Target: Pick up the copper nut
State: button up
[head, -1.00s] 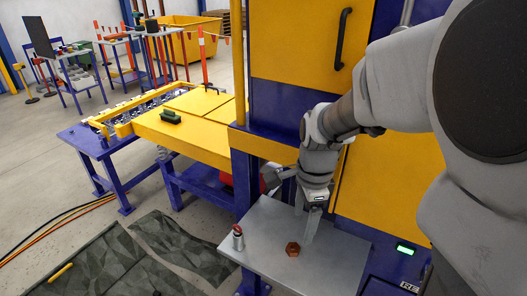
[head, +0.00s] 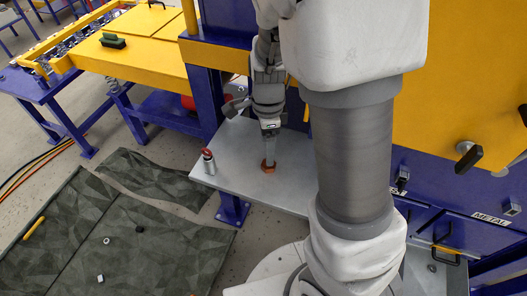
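The copper nut (head: 268,168) is a small orange-brown piece on the grey metal table (head: 236,182). My gripper (head: 270,156) points straight down over it, with its fingertips at the nut. The pale fingers overlap and cover part of the nut. I cannot tell whether they are open around it or shut on it.
A small grey cylinder with a red top (head: 208,161) stands near the table's left edge. A yellow and blue machine (head: 137,59) stands behind on the left. Dark mats (head: 140,255) with small loose pieces and a yellow stick (head: 34,227) lie on the floor.

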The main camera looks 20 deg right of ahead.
aim_at(267, 170)
jog(key=f+b, duration=0.1)
jog(key=f, duration=0.1)
jog(key=f+b, duration=0.1)
jog(key=f, duration=0.2)
jog(key=f+b, duration=0.1)
jog(key=f, duration=0.2)
jog(key=shift+w+d+f, duration=0.1)
jog(key=shift+w, duration=0.3)
grip_shut()
